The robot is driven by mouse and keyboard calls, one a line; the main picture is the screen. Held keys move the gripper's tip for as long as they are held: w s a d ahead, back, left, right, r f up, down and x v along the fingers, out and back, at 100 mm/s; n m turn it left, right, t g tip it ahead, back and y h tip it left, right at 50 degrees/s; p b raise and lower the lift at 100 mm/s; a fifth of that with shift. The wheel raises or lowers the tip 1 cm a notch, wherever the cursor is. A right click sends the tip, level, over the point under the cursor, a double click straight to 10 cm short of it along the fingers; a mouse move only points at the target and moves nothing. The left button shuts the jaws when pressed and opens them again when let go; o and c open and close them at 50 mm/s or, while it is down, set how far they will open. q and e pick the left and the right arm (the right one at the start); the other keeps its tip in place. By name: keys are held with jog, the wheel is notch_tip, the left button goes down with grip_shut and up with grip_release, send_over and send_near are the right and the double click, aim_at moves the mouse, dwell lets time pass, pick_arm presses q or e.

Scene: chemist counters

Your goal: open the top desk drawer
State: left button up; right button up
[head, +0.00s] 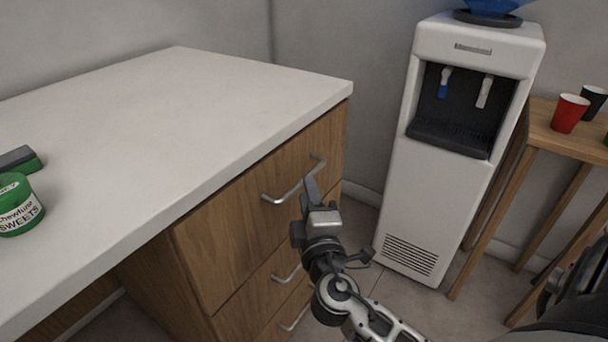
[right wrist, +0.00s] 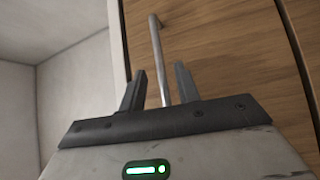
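The top drawer (head: 250,215) of the wooden desk is closed, right under the white desktop. Its silver bar handle (head: 290,190) runs along the front, and it also shows in the right wrist view (right wrist: 156,50). My right gripper (head: 308,193) is in front of the drawer at the handle. In the right wrist view its two dark fingers (right wrist: 160,85) stand apart, with the bar running down between them in the picture. I cannot tell whether either finger touches the bar. My left gripper is not in view.
Lower drawers with similar handles (head: 287,274) are closed below. The white desktop (head: 180,120) holds a green sweets jar (head: 17,205) and an eraser-like block (head: 20,160). A water dispenser (head: 400,210) and a wooden table (head: 545,135) with cups stand to the right.

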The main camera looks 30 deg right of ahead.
jog(key=shift+x, duration=2.3)
grip_shut()
jog(key=shift+f, duration=0.1)
